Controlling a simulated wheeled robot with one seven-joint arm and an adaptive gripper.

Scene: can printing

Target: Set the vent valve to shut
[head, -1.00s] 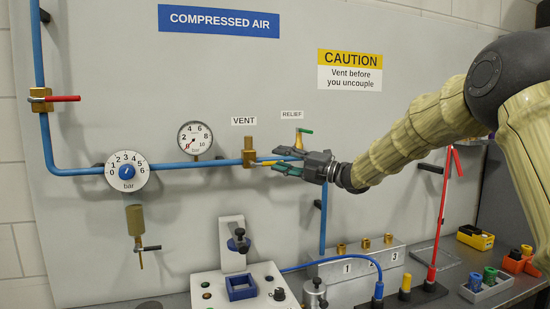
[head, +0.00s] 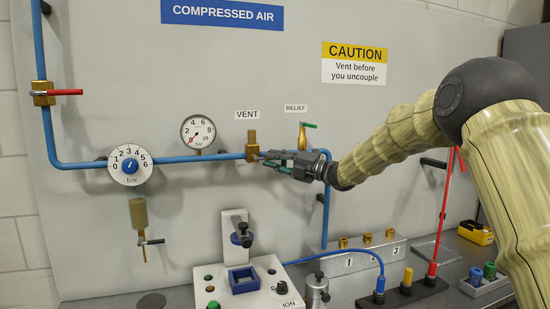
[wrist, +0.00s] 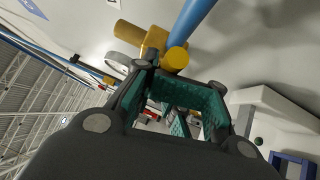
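The vent valve (head: 252,146) is a brass body on the blue pipe, under the VENT label, in the head view. In the wrist view the valve's body (wrist: 154,42) is at top centre, with a round yellow end (wrist: 177,58) facing the camera. My gripper (head: 266,158) is just right of the valve, its dark fingers with green pads pointing left at it. In the wrist view the fingers (wrist: 180,76) are apart, with the yellow end just beyond the left fingertip and nothing visible held. The handle's angle is hard to tell, as the gripper partly covers it.
A relief valve (head: 303,138) with a green handle stands just right and above my gripper. A gauge (head: 198,132) and a regulator dial (head: 130,164) are to the left. A white machine (head: 243,285) and a port block (head: 352,260) stand below. The panel between is clear.

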